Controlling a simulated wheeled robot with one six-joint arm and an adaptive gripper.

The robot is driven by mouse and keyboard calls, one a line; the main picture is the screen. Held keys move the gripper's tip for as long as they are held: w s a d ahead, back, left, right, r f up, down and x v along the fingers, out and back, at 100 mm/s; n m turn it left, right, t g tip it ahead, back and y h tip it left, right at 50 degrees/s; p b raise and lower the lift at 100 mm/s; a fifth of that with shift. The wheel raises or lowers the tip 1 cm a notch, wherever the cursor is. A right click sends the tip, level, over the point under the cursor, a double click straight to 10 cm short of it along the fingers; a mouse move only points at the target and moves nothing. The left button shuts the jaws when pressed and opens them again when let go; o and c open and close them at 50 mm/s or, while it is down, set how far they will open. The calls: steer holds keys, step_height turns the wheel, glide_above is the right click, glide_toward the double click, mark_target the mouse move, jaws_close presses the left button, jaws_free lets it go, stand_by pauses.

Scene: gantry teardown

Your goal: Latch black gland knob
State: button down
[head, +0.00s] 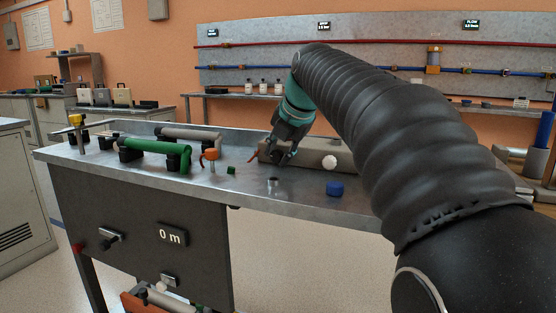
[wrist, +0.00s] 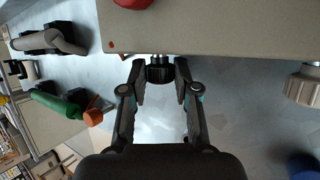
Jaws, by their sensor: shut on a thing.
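The black gland knob (wrist: 160,73) is a ribbed cap on a short metal stem at the edge of a long beige-grey housing (wrist: 220,30). My gripper (wrist: 160,76) has one finger on each side of the knob and is shut on it. In the head view my gripper (head: 284,155) reaches down to the front of the same housing (head: 308,152) on the bench, and its fingers largely hide the knob there. Which way the knob is turned cannot be told.
A cream ribbed knob (wrist: 303,88) sits on the housing right of my gripper, also visible in the head view (head: 329,162). A blue cylinder (head: 335,188) and a small metal piece (head: 272,184) stand in front. A green pipe (head: 155,156) and orange knob (head: 211,154) are left.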

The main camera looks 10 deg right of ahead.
stand_by(0.4)
steer(key=c, duration=0.9)
jaws_free()
steer(key=shift+o, duration=0.2)
steer(key=shift+s+r, duration=0.1)
steer(key=v, duration=1.1)
steer(key=shift+s+d+r, duration=0.15)
steer(key=shift+s+d, duration=0.1)
steer(key=shift+s, duration=0.1)
